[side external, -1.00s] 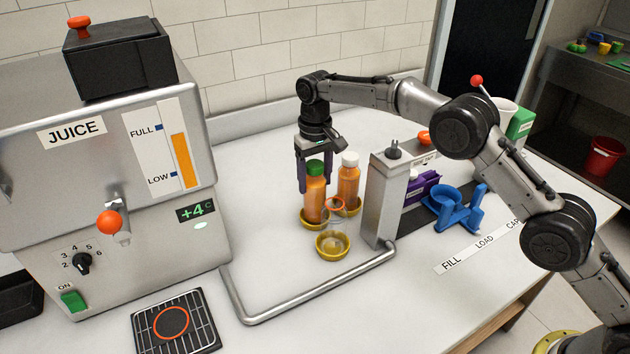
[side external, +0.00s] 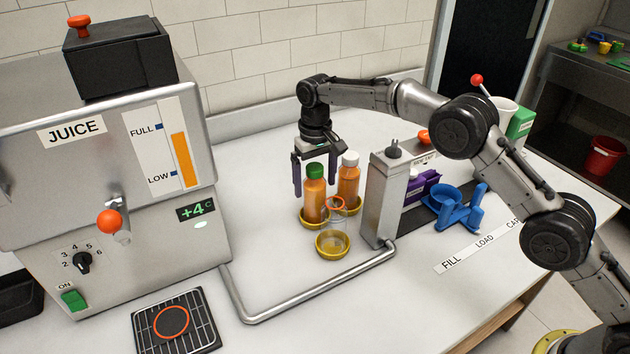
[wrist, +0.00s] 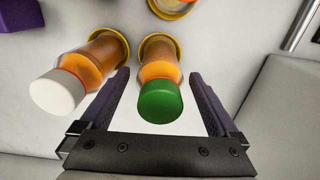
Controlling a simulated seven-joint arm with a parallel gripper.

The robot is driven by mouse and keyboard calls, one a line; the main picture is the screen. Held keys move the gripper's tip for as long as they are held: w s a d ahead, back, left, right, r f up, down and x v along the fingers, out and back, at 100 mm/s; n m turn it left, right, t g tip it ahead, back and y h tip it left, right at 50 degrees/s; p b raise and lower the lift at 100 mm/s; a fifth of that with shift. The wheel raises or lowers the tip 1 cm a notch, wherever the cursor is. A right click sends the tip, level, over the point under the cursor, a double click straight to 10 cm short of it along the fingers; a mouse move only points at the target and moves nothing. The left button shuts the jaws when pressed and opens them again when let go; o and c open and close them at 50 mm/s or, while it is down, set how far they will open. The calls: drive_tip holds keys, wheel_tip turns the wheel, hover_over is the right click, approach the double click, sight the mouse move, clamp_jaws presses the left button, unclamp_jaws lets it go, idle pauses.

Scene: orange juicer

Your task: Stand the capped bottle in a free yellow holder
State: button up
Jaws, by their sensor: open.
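A green-capped bottle of orange juice (side external: 314,206) stands upright in a yellow holder (side external: 305,221); its green cap (wrist: 160,101) is large in the wrist view. My gripper (side external: 315,181) is open above and around this bottle, with one dark purple finger on each side. In the wrist view my gripper (wrist: 160,73) shows gaps between the bottle and both fingers. A white-capped juice bottle (side external: 349,186) stands behind right in another yellow holder (side external: 358,209). The front yellow holder (side external: 333,255) holds a clear, empty-looking vessel with an orange rim (side external: 335,204).
A grey metal post (side external: 385,200) stands close to the right of the holders, with a purple part (side external: 421,186) and a blue fixture (side external: 456,210) beyond. A bent metal rail (side external: 310,292) runs in front. The juice machine (side external: 110,180) is at left. Counter between is clear.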

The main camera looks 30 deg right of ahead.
sight(315, 167)
wheel_tip(315, 167, up, 8)
drive_tip(key=shift+f, duration=0.15)
idle(0.3)
drive_tip(key=s+d+r+t, duration=0.2)
drive_tip(key=s+d+r, duration=0.4)
drive_tip(key=s+r, duration=0.3)
drive_tip(key=s+d+r+t, duration=0.1)
drive_tip(key=s+d+r, duration=0.4)
drive_tip(key=s+r, duration=0.4)
drive_tip(key=s+d+f+t, duration=0.1)
drive_tip(key=s+f, duration=0.2)
drive_tip(key=s, duration=0.5)
drive_tip(key=s+d+f, duration=0.2)
drive_tip(key=s+f, duration=0.1)
drive_tip(key=s, duration=0.5)
drive_tip(key=s+d+f+t, duration=0.1)
drive_tip(key=s+d+f, duration=0.1)
drive_tip(key=s, duration=0.7)
drive_tip(key=shift+d+f+t, duration=0.25)
drive_tip(key=shift+f+t, duration=0.05)
drive_tip(key=shift+f, duration=0.5)
